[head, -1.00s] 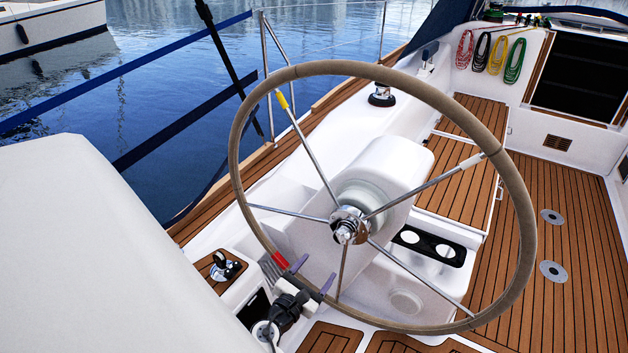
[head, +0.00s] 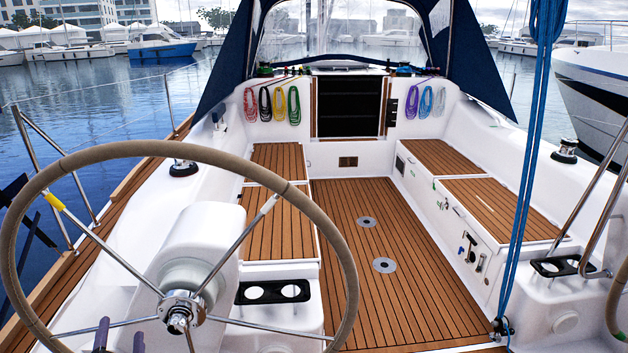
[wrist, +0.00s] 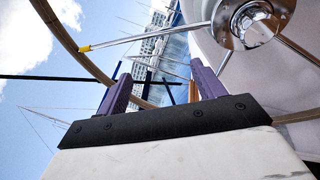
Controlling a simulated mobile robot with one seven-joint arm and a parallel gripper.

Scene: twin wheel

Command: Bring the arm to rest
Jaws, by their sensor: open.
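My gripper (head: 119,338) shows at the bottom left of the head view as two purple fingers standing apart. In the wrist view its two fingers (wrist: 162,88) are also apart, with nothing held between them. The steering wheel (head: 349,275) has a tan rim, metal spokes and a chrome hub (head: 180,308). The fingers appear below and left of the hub in the head view. In the wrist view the hub (wrist: 248,20) is at the upper right and a yellow-marked spoke (wrist: 110,42) crosses above the fingers. The rest of my arm is out of the head view.
A white pedestal (head: 205,240) stands behind the wheel, with a black cup holder (head: 273,291) beside it. Blue ropes (head: 529,170) hang at the right. The teak floor (head: 350,225) is clear between the benches (head: 280,222).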

